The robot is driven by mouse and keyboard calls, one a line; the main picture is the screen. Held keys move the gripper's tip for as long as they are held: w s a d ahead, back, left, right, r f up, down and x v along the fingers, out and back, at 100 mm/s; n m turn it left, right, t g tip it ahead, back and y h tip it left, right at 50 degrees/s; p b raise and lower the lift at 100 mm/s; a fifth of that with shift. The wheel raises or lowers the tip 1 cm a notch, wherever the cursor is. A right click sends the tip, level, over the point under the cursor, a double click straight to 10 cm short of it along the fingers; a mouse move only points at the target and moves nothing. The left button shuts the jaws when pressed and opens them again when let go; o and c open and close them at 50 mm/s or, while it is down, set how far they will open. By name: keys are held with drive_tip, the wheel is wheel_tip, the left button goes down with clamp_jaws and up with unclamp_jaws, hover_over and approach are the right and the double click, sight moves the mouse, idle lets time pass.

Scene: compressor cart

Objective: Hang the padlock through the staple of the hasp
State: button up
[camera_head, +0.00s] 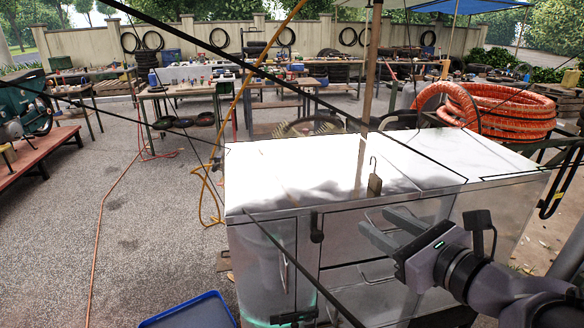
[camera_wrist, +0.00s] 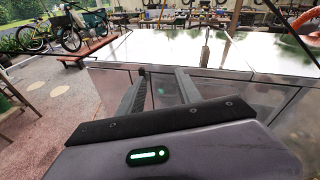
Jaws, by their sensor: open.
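The padlock (camera_head: 375,186) stands on the pale cart top near its front edge, with its thin shackle pointing up and looking open like a hook. It also shows in the wrist view (camera_wrist: 205,56), beyond and right of my fingers. The dark hasp (camera_head: 316,230) is on the cart's front, just below the top edge, left of the padlock. The staple is too small to make out. My gripper (camera_head: 377,220) is open and empty, in front of the cart and below the padlock. Its fingers point left toward the cart front, right of the hasp.
The cart top (camera_head: 290,160) is mostly bare and reflective. Orange coiled hose (camera_head: 490,112) lies behind its right end. A blue tray (camera_head: 190,312) is low at the front left. Dark thin bars or lines cross the view. Gravel ground left of the cart is mostly open.

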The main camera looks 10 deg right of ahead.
drive_tip(key=s+d+m+t+h, duration=0.2)
drive_tip(key=d+m+h, duration=0.25)
drive_tip(key=d, duration=0.25)
drive_tip(key=p, duration=0.7)
approach(380, 182)
drive_tip(key=shift+y, duration=0.35)
drive_tip(key=w, duration=0.3)
drive_tip(key=w+b, duration=0.1)
drive_tip(key=w, duration=0.3)
drive_tip(key=w+f+b, duration=0.1)
drive_tip(key=w, duration=0.2)
drive_tip(key=shift+w, duration=0.35)
drive_tip(key=shift+s+d+r, duration=0.1)
drive_tip(key=shift+s+r, duration=0.05)
clamp_jaws()
